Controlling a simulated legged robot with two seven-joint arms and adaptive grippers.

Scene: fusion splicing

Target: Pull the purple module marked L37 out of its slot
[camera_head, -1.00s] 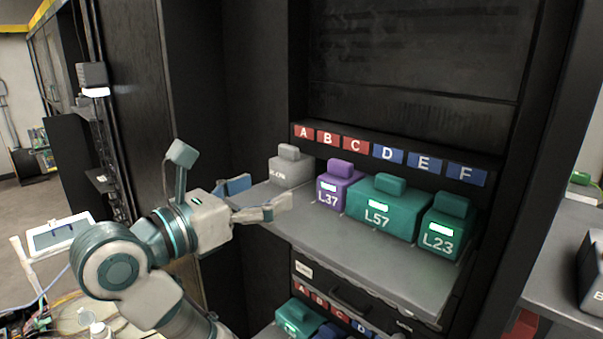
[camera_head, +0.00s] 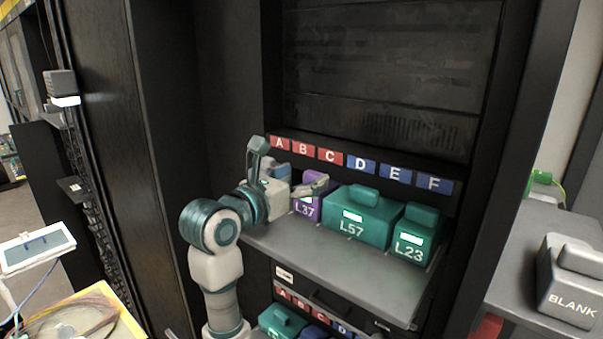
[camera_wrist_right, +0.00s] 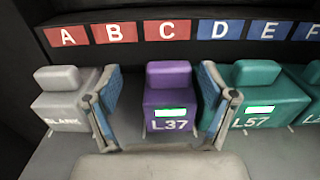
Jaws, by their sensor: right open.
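The purple module marked L37 (camera_head: 308,208) stands on the grey shelf, partly hidden by my right gripper in the head view. In the right wrist view the module (camera_wrist_right: 168,98) is upright with a lit display and a raised top block. My right gripper (camera_head: 308,180) is open, with its fingers (camera_wrist_right: 160,100) on either side of the module. The left finger lies between the grey blank module (camera_wrist_right: 60,100) and L37. The right finger lies between L37 and the teal L57 module (camera_wrist_right: 262,92). I see no clear grip on the module. My left gripper is not in view.
The teal L57 (camera_head: 360,222) and L23 (camera_head: 413,240) modules stand right of L37 on the grey shelf (camera_head: 340,268). Slot labels A to F (camera_head: 361,163) run above. Another BLANK module (camera_head: 572,285) sits on a side surface at right. The shelf front is clear.

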